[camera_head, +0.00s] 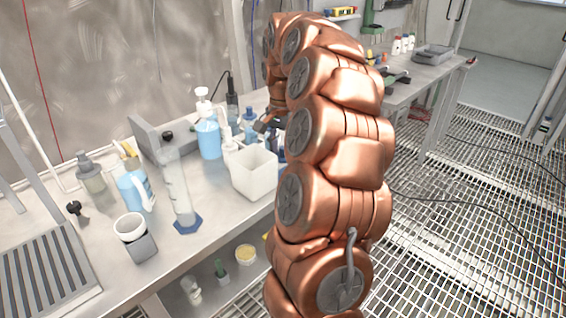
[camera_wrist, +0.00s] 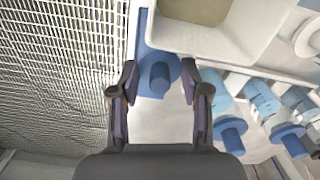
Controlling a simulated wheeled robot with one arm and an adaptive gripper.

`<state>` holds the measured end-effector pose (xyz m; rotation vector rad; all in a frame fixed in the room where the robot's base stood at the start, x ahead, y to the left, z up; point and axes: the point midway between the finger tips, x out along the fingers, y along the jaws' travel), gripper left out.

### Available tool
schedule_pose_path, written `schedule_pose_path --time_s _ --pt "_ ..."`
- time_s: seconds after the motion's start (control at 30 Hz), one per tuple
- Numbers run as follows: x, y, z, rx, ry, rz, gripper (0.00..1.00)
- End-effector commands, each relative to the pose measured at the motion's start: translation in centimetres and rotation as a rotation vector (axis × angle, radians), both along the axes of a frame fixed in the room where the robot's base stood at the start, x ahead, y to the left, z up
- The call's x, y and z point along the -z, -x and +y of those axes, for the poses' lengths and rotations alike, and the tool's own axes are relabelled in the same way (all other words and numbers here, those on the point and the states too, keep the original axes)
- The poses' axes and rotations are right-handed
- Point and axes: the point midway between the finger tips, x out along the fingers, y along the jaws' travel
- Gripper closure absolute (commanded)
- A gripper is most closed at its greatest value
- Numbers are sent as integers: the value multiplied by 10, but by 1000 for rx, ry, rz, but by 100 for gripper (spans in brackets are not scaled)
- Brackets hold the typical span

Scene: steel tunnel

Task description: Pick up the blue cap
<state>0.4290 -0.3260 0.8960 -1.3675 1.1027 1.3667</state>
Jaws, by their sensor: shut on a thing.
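The blue cap (camera_wrist: 158,74) is in the upper middle of the wrist view, with a round knob facing the camera. My gripper (camera_wrist: 158,84) has one finger on each side of the cap and is shut on it. In the head view my gripper (camera_head: 267,124) is small and partly hidden behind my copper arm, beside the white bin. I cannot make out the held cap clearly there. Whether the cap touches the surface below cannot be told.
A white square bin (camera_head: 252,172) stands close to my gripper; its rim (camera_wrist: 215,50) also shows in the wrist view. Blue-capped glassware (camera_wrist: 232,135) lies to the right there. A blue bottle (camera_head: 208,138) and a cylinder (camera_head: 176,185) stand left. Grating floor (camera_head: 460,230) lies beyond the bench edge.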

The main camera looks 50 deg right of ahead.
Motion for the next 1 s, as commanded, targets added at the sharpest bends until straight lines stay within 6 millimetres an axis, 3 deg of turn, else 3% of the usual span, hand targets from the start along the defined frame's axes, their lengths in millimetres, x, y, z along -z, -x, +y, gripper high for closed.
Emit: schedule_pose_path --time_s 0.3,0.6,1.0 --pt "-64 -1 0 2 1 -1 72" --pt "-105 0 0 1 -1 0 72" --pt "-124 0 0 0 -3 2 72"
